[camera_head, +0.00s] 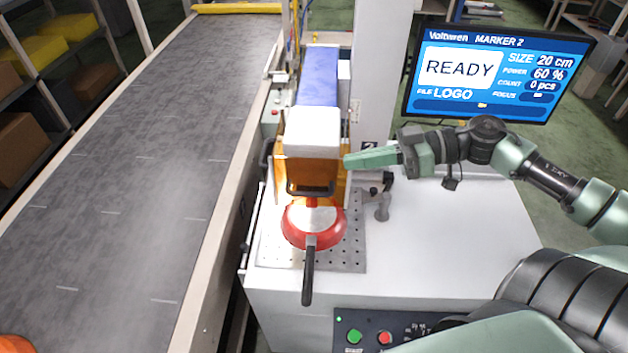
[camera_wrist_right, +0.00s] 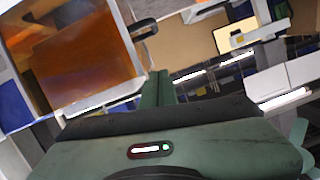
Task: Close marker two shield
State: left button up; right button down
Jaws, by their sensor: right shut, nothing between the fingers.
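The marker two shield (camera_head: 294,172) is an amber see-through panel with a dark handle (camera_head: 311,191), below the white marker head (camera_head: 312,131). In the right wrist view the amber shield (camera_wrist_right: 80,50) fills the upper left, with its handle (camera_wrist_right: 144,27) near the top. A red pan (camera_head: 297,233) with a dark handle sits on the perforated plate (camera_head: 347,255), just in front of the shield. My right gripper (camera_head: 347,162) is shut and empty, pointing left beside the shield's right side. I cannot tell if it touches the shield. My left gripper is out of view.
A monitor (camera_head: 430,108) reading MARKER 2 and READY stands behind my right arm. A small dark-topped post (camera_head: 382,208) stands right of the plate. Green and red buttons (camera_head: 355,337) are on the front panel. The grey conveyor (camera_head: 130,170) runs along the left. The white tabletop (camera_head: 450,235) at right is clear.

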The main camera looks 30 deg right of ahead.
send_over(319, 184)
jog(key=s, duration=0.2)
jog(key=f, duration=0.3)
jog(key=a+f+p, duration=0.1)
jog(key=f, duration=0.1)
jog(key=shift+s+a+f, duration=0.25)
jog(key=shift+a+f, duration=0.05)
jog(key=shift+f, duration=0.1)
